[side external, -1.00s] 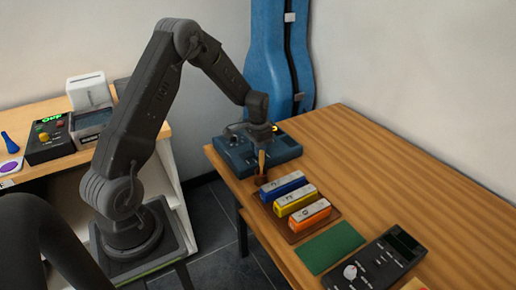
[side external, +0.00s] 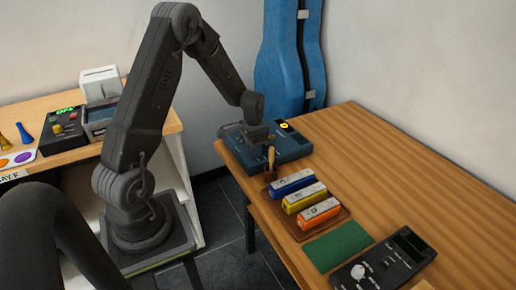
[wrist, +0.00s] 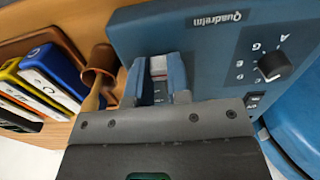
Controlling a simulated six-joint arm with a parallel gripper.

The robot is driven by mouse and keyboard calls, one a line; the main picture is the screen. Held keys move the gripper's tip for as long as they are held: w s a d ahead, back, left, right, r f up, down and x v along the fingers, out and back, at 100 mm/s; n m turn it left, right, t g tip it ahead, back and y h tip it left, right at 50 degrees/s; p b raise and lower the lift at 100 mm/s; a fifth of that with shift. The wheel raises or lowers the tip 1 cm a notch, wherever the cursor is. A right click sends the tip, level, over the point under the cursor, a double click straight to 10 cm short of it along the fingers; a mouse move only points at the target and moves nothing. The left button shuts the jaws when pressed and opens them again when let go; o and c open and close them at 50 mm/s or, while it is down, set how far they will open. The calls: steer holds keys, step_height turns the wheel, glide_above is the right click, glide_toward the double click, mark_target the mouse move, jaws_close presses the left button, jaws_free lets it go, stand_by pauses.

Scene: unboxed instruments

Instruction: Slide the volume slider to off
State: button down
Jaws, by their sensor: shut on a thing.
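The blue device (side external: 293,147) marked "Quadrelm" stands at the far left corner of the right-hand table. It fills the upper part of the wrist view (wrist: 215,50). My gripper (side external: 257,142) is lowered over its left part. In the wrist view my gripper's fingers (wrist: 158,88) are closed around a small pale grey slider cap (wrist: 158,65), taken to be the volume slider. The lower part of the cap and its track are hidden by the fingers, so its exact setting cannot be read. A black lettered knob (wrist: 273,66) sits right of it.
A brown cup with a wooden stick (side external: 271,166) stands close beside my gripper. Blue, yellow and orange blocks (side external: 305,198) lie on a brown tray, near a green mat (side external: 336,245) and black meter (side external: 385,262). A blue case (side external: 290,60) stands behind the table.

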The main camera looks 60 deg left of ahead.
steer(key=shift+s, duration=0.1)
steer(key=c, duration=1)
jaws_free()
steer(key=shift+c, duration=0.2)
step_height(320, 180, up, 14)
steer(key=s+d+r+t, duration=0.2)
steer(key=s+d+r, duration=0.3)
steer(key=s+d, duration=0.3)
steer(key=s+d+r+t, duration=0.3)
steer(key=s+d+r, duration=0.2)
steer(key=d, duration=0.9)
steer(key=s, duration=0.3)
steer(key=shift+s+d+r+t, duration=0.3)
steer(key=shift+s+d+r, duration=0.05)
steer(key=shift+r, duration=0.05)
